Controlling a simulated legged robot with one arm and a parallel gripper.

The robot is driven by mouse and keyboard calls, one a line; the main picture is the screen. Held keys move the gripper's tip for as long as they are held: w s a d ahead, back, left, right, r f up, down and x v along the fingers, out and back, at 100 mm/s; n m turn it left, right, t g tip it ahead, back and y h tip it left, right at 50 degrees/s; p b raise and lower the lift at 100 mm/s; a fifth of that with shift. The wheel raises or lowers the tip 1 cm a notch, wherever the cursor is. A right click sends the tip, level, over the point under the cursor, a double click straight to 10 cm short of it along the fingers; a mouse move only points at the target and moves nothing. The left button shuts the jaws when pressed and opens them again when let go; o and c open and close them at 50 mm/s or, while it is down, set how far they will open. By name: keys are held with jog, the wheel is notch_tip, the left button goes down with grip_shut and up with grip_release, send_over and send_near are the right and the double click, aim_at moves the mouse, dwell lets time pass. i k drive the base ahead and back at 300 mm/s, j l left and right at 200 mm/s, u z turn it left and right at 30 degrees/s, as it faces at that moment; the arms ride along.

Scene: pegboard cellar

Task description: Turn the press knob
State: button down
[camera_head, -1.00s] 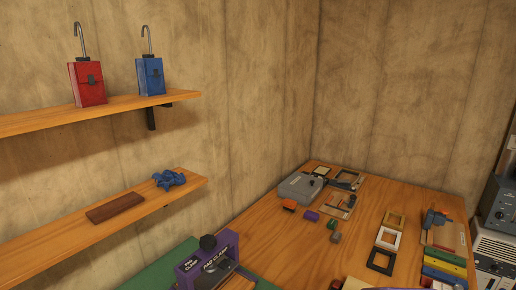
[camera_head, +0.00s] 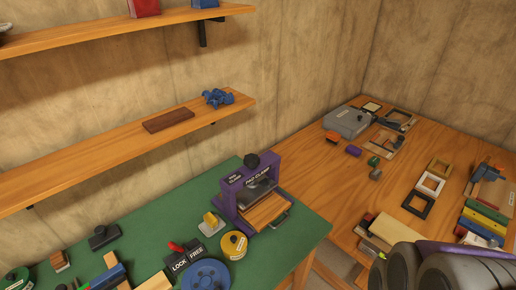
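A purple press (camera_head: 229,202) labelled "PAD CLAMP" stands upright on the green bench, at the middle of the head view. A round black knob (camera_head: 251,160) sits on its top. A wooden pad or drawer (camera_head: 265,210) with a dark handle sticks out of its front. Grey rounded parts with a purple edge, which look like part of my arm, fill the bottom right corner. No gripper fingers show, so I cannot see what my gripper holds or how far it is from the knob.
The green bench (camera_head: 150,228) holds a black LOCK/FREE plate (camera_head: 187,262) with a red lever, a blue wheel (camera_head: 207,275) and a yellow round item (camera_head: 233,244). A wooden table (camera_head: 330,195) with frames and blocks stands to the right. Shelves hang on the left wall.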

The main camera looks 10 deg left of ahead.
aim_at(252, 160)
jog(key=i+l, duration=0.35)
jog(key=u, duration=0.45)
jog(key=i+l+u, duration=0.1)
jog(key=u, duration=0.3)
jog(key=i+l+u, duration=0.1)
jog(key=u, duration=0.35)
jog(key=l+u, duration=0.1)
jog(key=u, duration=0.35)
